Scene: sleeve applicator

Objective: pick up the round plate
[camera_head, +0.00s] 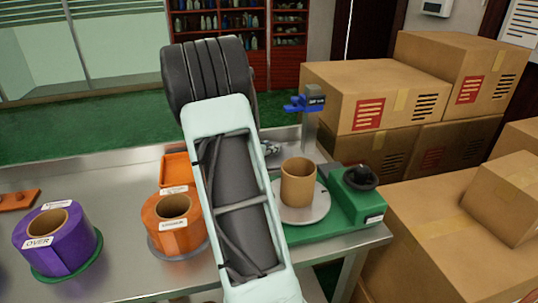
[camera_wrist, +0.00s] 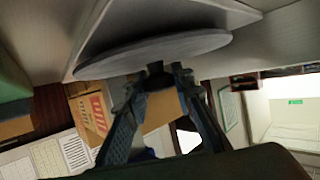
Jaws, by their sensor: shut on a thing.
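A flat grey round plate (camera_wrist: 150,54) spans the upper part of the wrist view, close to a light grey surface. My gripper (camera_wrist: 167,69) has both dark fingertips close together at the plate's edge and is shut on it. The wrist picture looks upside down, so I cannot tell whether the plate touches the surface. In the head view my arm hides the plate and most or all of the gripper.
A green applicator (camera_head: 355,208) with a cardboard tube (camera_head: 298,184) on its grey disc stands right of my arm. An orange roll (camera_head: 173,225) and a purple roll (camera_head: 58,250) stand left on the metal table (camera_head: 125,200). Stacked boxes (camera_head: 360,95) fill the right.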

